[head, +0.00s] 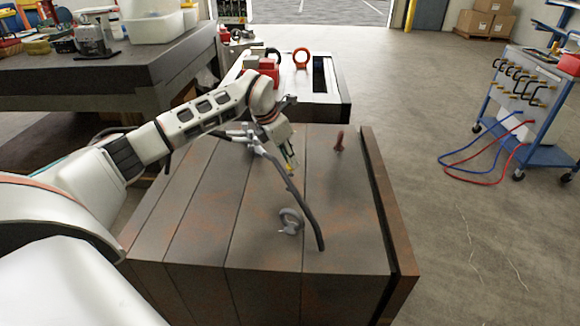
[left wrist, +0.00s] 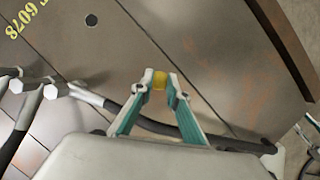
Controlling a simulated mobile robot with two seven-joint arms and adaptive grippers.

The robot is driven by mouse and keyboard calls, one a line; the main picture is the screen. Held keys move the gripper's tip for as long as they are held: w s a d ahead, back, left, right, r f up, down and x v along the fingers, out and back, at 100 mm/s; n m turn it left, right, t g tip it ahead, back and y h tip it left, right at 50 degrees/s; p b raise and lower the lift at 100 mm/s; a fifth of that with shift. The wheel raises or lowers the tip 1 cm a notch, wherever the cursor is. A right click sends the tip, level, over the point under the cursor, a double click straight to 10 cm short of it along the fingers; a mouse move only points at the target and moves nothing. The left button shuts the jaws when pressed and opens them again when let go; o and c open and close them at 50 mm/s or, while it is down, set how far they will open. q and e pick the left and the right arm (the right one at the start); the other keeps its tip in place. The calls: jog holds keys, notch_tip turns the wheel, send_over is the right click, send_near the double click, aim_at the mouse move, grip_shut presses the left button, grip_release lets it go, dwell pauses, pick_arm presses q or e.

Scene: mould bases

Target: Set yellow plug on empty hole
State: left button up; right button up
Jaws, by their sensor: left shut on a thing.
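My left gripper (head: 290,166) is over the top of the brown-grey mould base (head: 205,235), its arm coming in from the left. The plug also shows as a small yellow spot at the fingertips in the head view. A round dark hole (left wrist: 91,19) is in the mould base's surface, up and left of the plug in the left wrist view, apart from it. I cannot make out this hole in the head view. My right gripper is not in view.
A dark hose (head: 305,213) with metal fittings lies across the mould base beside the gripper. A grey eyebolt (head: 290,221) and a red eyebolt (head: 338,141) stand on top. A second mould base (head: 318,105) is behind. A blue cart (head: 535,147) stands right.

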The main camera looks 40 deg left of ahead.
aim_at(289, 166)
pick_arm(q)
jog(key=shift+f, duration=1.55)
jog(key=shift+f, duration=0.1)
jog(key=shift+f, duration=0.1)
jog(key=o, duration=0.7)
